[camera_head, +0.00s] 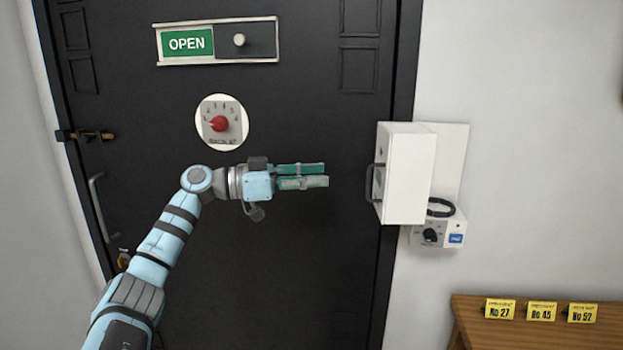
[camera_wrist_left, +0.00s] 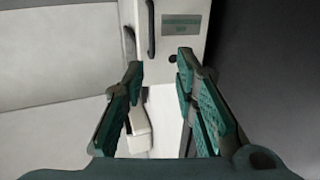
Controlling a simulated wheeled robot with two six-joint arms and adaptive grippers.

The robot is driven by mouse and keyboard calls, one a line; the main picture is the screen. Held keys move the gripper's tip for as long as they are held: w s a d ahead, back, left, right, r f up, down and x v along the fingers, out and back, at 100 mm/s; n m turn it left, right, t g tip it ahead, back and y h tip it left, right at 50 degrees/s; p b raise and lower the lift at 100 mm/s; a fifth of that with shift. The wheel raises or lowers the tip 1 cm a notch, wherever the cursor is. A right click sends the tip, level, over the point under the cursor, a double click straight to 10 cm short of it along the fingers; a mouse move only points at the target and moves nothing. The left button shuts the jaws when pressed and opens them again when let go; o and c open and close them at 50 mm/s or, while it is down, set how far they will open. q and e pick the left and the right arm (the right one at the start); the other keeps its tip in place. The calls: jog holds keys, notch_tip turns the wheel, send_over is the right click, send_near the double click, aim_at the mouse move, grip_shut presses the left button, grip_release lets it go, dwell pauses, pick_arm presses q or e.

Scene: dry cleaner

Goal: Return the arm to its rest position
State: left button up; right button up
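My left arm comes in from the lower left in the head view, in front of the dark door. My left gripper (camera_head: 326,175) points right and stops short of the white box's handle, touching nothing that I can see. In the left wrist view its two green finger pads (camera_wrist_left: 160,85) stand apart with nothing held between them. The white box (camera_wrist_left: 178,65) with a dark handle shows ahead, past the fingertips. My right gripper is not in view.
The white box (camera_head: 405,172) on the right wall has its door swung outward, with a knobbed unit (camera_head: 436,234) below. The dark door (camera_head: 270,270) carries an OPEN sign (camera_head: 187,43) and a red-knob dial (camera_head: 221,123). A wooden table (camera_head: 540,335) with yellow tags stands lower right.

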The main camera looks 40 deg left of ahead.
pick_arm(q)
jog(key=shift+s+a, duration=0.2)
jog(key=shift+s, duration=0.15)
jog(key=shift+w, duration=0.1)
